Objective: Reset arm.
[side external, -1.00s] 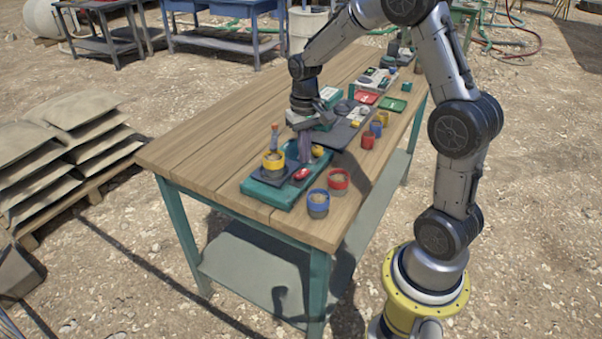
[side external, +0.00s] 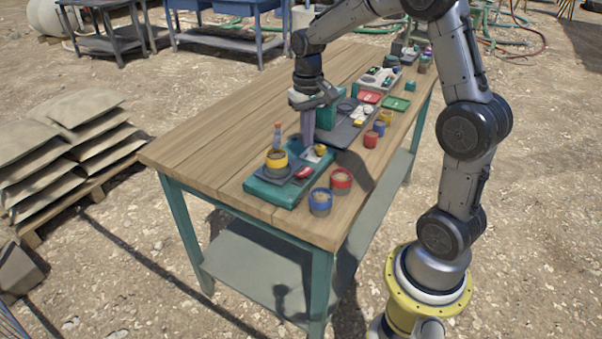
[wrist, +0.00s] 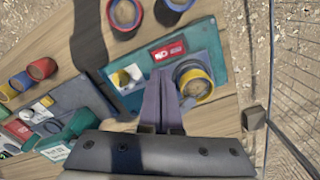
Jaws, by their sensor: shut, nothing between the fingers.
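My gripper (side external: 308,138) is shut with nothing between its fingers. In the side external view it points down just above the far end of the teal tray (side external: 262,190) on the wooden table. In the wrist view my gripper (wrist: 162,75) shows its two purple fingers pressed together over the teal tray (wrist: 215,45). A yellow-rimmed cup (side external: 277,160) stands on the tray, and it also shows in the wrist view (wrist: 194,82) just right of the fingertips.
A blue-rimmed cup (side external: 320,202) and a red-rimmed cup (side external: 341,180) stand at the tray's right side. Smaller red, blue and yellow cups (side external: 378,128) line the table's right edge. The table's left half is bare.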

